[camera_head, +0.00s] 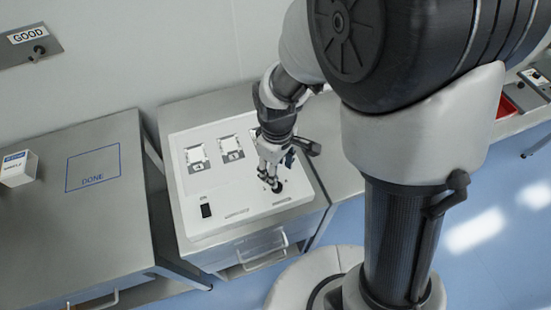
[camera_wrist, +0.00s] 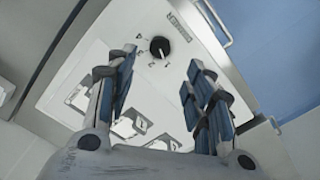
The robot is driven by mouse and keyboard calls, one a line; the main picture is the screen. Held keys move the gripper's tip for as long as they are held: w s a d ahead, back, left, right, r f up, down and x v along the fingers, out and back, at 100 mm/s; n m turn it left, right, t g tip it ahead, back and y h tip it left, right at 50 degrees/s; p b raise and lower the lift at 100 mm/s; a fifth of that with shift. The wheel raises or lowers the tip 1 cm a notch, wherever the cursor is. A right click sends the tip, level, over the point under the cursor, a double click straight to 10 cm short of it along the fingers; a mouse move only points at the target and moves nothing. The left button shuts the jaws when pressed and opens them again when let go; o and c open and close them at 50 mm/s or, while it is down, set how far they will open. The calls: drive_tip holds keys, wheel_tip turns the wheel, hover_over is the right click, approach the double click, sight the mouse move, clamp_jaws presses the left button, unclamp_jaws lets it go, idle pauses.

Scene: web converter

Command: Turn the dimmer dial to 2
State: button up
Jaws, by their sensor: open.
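The dimmer dial is a black round knob (camera_wrist: 160,46) on the white panel, with small numerals printed around one side. A pale mark on the knob seems to face the numeral 1, but it is too small to be sure. In the head view the dial (camera_head: 278,187) is at the panel's front right, partly beside my fingers. My gripper (camera_head: 268,180) points down over it. In the wrist view my gripper (camera_wrist: 162,70) is open, its blue-padded fingers apart and empty, with the dial beyond them. I cannot tell the exact gap to the knob.
The white panel (camera_head: 188,215) also carries a black switch (camera_head: 206,211) at front left and square units (camera_head: 195,155) at the back. A drawer handle (camera_head: 262,250) sticks out below. To the left is a grey table with a DONE square (camera_head: 93,168) and a white box (camera_head: 18,168).

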wheel_tip(320, 180, down, 9)
drive_tip(key=shift+r+b, duration=0.1)
drive_tip(key=shift+b, duration=0.8)
drive_tip(key=shift+c, duration=0.5)
drive_tip(key=c, duration=1)
